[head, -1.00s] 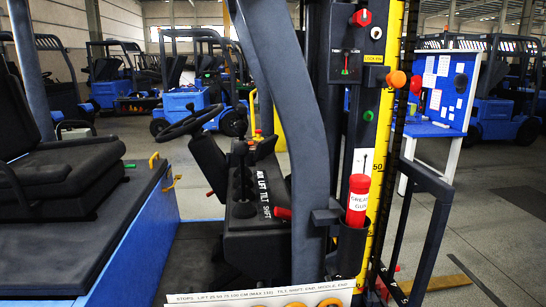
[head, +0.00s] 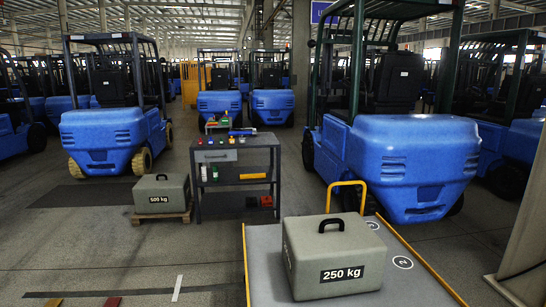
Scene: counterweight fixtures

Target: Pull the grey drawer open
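The grey drawer (head: 215,156) is in the upper left part of a dark workbench (head: 262,139) in the middle of the head view. It looks shut, with a small dark handle on its front that is too small to make out well. Neither of my grippers shows in the head view, so their distance from the drawer cannot be told.
A 250 kg weight (head: 336,262) stands on a grey platform (head: 265,285) with yellow edges in front right. A 500 kg weight (head: 162,194) sits on a pallet left of the bench. Blue forklifts (head: 403,155) stand around. Floor before the bench's left half is mostly clear.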

